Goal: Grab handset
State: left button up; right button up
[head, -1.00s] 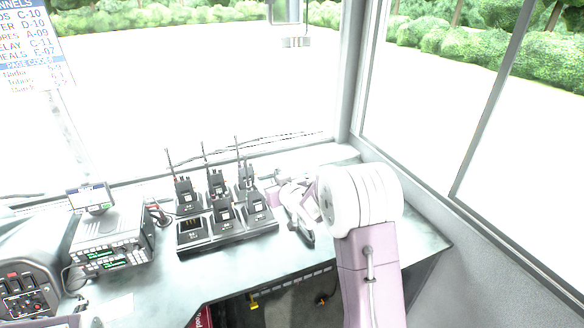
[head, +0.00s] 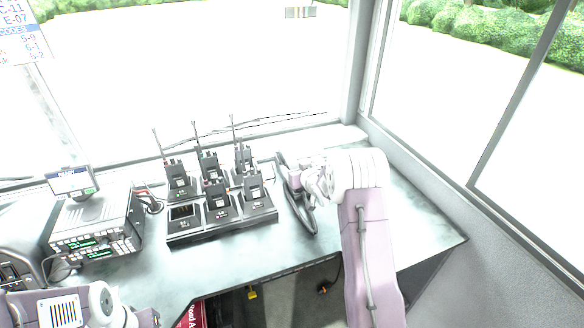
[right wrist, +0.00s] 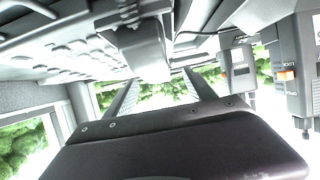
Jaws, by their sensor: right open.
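Several dark grey handsets with upright antennas stand in a black charger dock (head: 245,222) on the counter. One handset (head: 244,158) is at the back right and another (head: 253,188) at the front right. The front left pocket of the dock is empty. My right gripper (head: 290,188) is open, just right of the dock and apart from the handsets in the head view. In the right wrist view its two fingers (right wrist: 163,95) are spread, with a grey shape beyond them that I cannot identify. Handsets (right wrist: 291,75) hang inverted at that view's right. My left gripper is not in view.
A radio unit (head: 97,228) with green displays and a small screen (head: 72,182) stands left of the dock. The windscreen lies behind it. The counter (head: 400,215) is clear to the right, up to the side window wall.

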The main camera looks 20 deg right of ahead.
aim_at(294, 165)
jog(key=shift+w, duration=0.25)
jog(key=x, duration=0.4)
jog(key=shift+w+d+f, duration=0.2)
jog(key=shift+w+d, duration=0.1)
jog(key=shift+s+r, duration=0.1)
grip_shut()
notch_tip(294, 165, up, 10)
jog(key=p, duration=0.2)
jog(key=shift+p, duration=0.3)
